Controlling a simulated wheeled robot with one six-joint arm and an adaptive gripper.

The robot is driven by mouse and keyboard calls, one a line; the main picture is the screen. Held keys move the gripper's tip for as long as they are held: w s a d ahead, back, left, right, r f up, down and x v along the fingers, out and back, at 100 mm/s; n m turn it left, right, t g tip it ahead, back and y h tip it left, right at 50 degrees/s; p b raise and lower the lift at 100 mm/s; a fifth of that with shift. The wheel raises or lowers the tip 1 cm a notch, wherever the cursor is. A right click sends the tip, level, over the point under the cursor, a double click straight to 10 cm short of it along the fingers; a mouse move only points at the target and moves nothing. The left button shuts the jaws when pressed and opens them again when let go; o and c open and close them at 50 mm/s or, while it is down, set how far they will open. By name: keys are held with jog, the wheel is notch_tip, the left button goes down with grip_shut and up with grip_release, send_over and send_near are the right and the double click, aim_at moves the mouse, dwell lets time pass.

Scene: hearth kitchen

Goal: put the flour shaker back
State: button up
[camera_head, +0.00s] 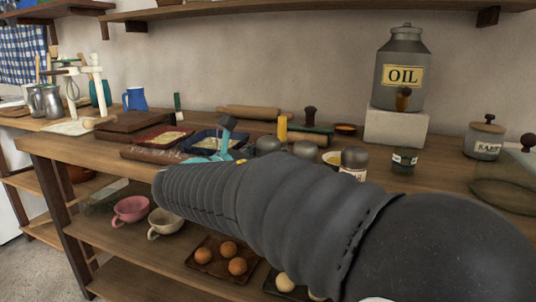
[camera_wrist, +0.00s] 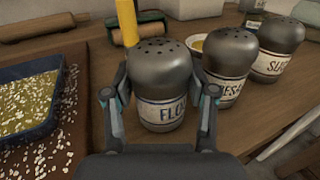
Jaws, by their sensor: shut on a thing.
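The flour shaker (camera_wrist: 160,72) is a grey metal shaker with a perforated domed lid and a label partly reading "FLO". It stands upright between the fingers of my gripper (camera_wrist: 160,100), which is shut on it. In the head view my arm hides most of the gripper (camera_head: 215,145), and a shaker lid (camera_head: 268,145) shows beyond the arm.
A blue tray (camera_wrist: 40,75) with flaky contents lies left of the gripper. A yellow cylinder (camera_wrist: 127,22) and a rolling pin (camera_head: 248,112) are behind. A small bowl (camera_wrist: 198,46) sits behind the shakers. The oil canister (camera_head: 403,75) stands on a block (camera_head: 396,128) at the back right.

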jog(key=shift+f, duration=0.1)
jog(key=o, duration=1.3)
jog(key=shift+c, duration=0.2)
jog(key=shift+s+a, duration=0.15)
jog(key=v, duration=1.1)
jog(key=shift+s+a, duration=0.2)
jog(key=shift+a, duration=0.05)
